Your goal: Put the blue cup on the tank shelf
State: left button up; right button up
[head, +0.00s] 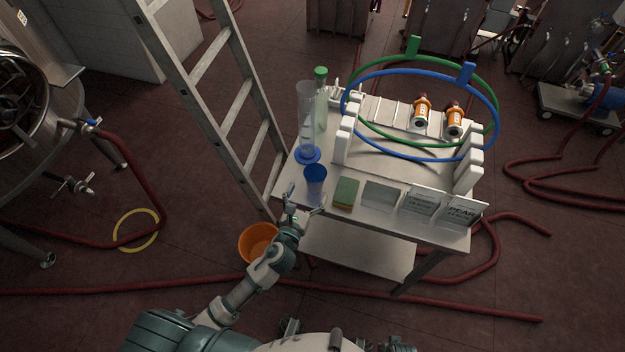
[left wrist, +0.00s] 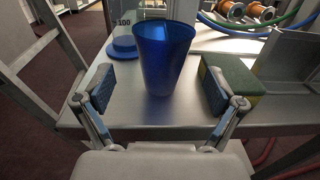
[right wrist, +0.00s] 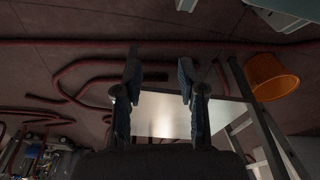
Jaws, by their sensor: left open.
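The blue cup (head: 315,180) stands upright on the metal table near its front left corner. In the left wrist view the cup (left wrist: 163,58) is straight ahead, with the fingers spread on either side and short of it. My left gripper (head: 302,207) is open and empty, just in front of the cup at the table edge; it also shows in the left wrist view (left wrist: 160,92). My right gripper (right wrist: 158,80) shows only in the right wrist view, with its fingers apart and nothing between them. I cannot tell which surface is the tank shelf.
A green and yellow sponge (head: 345,193) lies right of the cup. A clear measuring cylinder (head: 306,120) with a blue base and a green-capped bottle (head: 321,100) stand behind it. A ladder (head: 222,90) is left of the table, with an orange bucket (head: 258,243) on the floor.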

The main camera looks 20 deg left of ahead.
aim_at(313, 187)
pick_arm(q)
jog(key=shift+w+d, duration=0.2)
jog(key=shift+w, duration=0.1)
jog(key=w, duration=0.4)
jog(key=shift+w+d+f+b, duration=0.2)
jog(key=shift+w+d+b, duration=0.05)
jog(key=shift+d+b, duration=0.15)
jog(key=shift+w+a, duration=0.15)
jog(key=shift+w, duration=0.05)
jog(key=shift+a, duration=0.3)
jog(key=c, duration=0.6)
jog(key=shift+c, duration=1.1)
jog(key=shift+d, duration=0.35)
jog(key=shift+c, duration=0.3)
pick_arm(e)
jog(key=shift+w+d+r, duration=0.15)
jog(key=shift+d+r, duration=0.05)
jog(key=shift+r, duration=0.25)
jog(key=shift+w+d+r, duration=0.1)
jog(key=shift+d+r, duration=0.05)
jog(key=shift+r, duration=0.25)
pick_arm(q)
jog(key=shift+r, duration=0.15)
